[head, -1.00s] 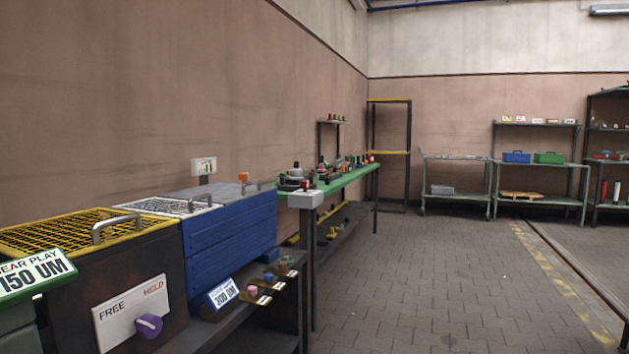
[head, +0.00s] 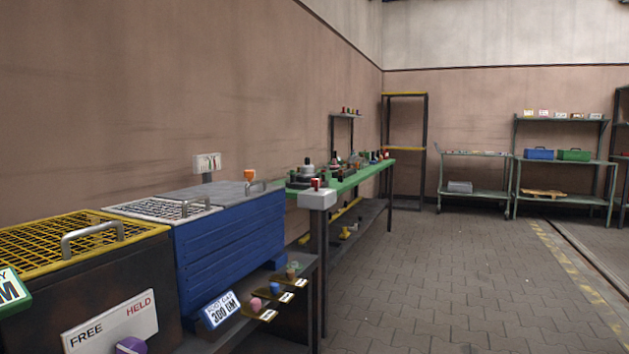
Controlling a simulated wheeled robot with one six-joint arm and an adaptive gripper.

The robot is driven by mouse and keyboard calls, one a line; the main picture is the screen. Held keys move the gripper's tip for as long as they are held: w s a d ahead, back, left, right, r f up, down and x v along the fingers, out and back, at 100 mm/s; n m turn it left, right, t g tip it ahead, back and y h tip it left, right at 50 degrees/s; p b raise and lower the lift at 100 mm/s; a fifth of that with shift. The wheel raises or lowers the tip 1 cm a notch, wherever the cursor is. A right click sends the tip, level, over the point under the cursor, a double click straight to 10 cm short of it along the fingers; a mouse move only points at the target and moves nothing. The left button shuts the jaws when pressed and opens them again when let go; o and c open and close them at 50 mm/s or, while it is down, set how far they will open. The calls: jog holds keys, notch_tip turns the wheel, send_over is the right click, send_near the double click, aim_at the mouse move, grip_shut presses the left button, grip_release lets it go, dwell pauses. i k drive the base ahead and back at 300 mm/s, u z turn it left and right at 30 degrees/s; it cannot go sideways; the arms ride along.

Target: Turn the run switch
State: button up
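No switch carries a readable "run" label, so I cannot tell which one is the run switch. A purple knob (head: 131,346) sits below a white plate (head: 110,322) reading FREE and HELD, on the front of a dark box at lower left; the frame's bottom edge cuts it off. A white box with a red top (head: 317,198) is at the near end of the green bench. A small white panel (head: 207,162) stands on a post behind the blue box. My gripper is not in view.
The dark box has a yellow mesh lid (head: 60,243) with a handle. The blue box (head: 232,240) beside it has a label and small coloured knobs on brackets at its front. The green bench (head: 345,184) holds several parts. Open paved floor (head: 450,275) lies to the right.

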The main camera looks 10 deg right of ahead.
aim_at(316, 182)
jog(key=z, duration=0.15)
jog(key=i, duration=2.35)
jog(key=z, duration=0.7)
